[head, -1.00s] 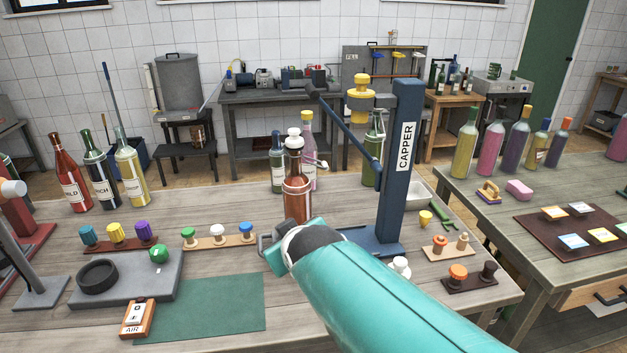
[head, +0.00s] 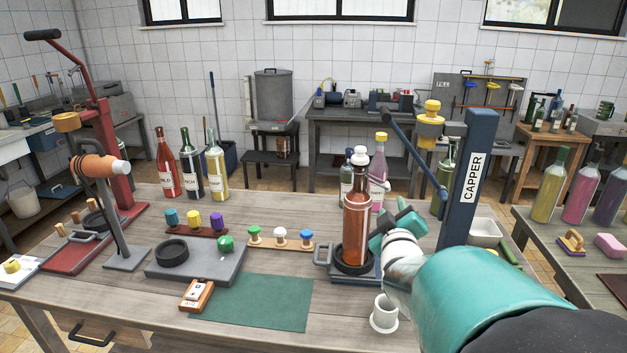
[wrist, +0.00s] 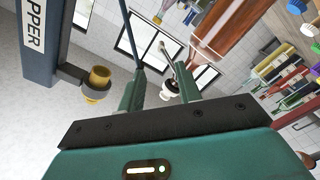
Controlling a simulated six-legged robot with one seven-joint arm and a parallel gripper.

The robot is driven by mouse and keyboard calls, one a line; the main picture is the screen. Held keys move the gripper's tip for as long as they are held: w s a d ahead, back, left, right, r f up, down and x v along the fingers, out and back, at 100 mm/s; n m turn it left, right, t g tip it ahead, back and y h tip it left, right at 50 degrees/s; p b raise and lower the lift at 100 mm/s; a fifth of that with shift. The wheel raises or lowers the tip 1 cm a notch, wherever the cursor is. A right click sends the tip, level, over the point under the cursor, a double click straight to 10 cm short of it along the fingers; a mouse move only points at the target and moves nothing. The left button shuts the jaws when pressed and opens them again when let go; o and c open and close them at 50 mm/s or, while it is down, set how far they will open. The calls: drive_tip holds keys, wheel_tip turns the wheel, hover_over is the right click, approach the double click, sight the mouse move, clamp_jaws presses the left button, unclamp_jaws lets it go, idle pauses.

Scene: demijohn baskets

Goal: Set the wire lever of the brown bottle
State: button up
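The brown bottle (head: 356,225) stands upright at the capper's base, with a white stopper (head: 361,157) on top. Its wire lever (head: 385,187) sticks out to the right of the neck, ending in a pale tip. My gripper (head: 392,222) is just right of the bottle, below the lever. In the wrist view, my gripper (wrist: 158,82) has its fingers apart with nothing held between them. The bottle (wrist: 228,40) lies beyond the right finger there, with the stopper (wrist: 168,90) seen through the gap and the lever (wrist: 164,50) above it. Contact cannot be told.
The blue capper column (head: 468,180) stands close right of my gripper. A white cup (head: 384,313) is in front of the bottle. A pink-purple bottle (head: 379,165) stands behind it.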

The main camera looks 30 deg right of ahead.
sight(388, 190)
drive_tip(key=x, duration=1.2)
drive_tip(key=shift+w+a+f, duration=0.1)
drive_tip(key=shift+f, duration=0.05)
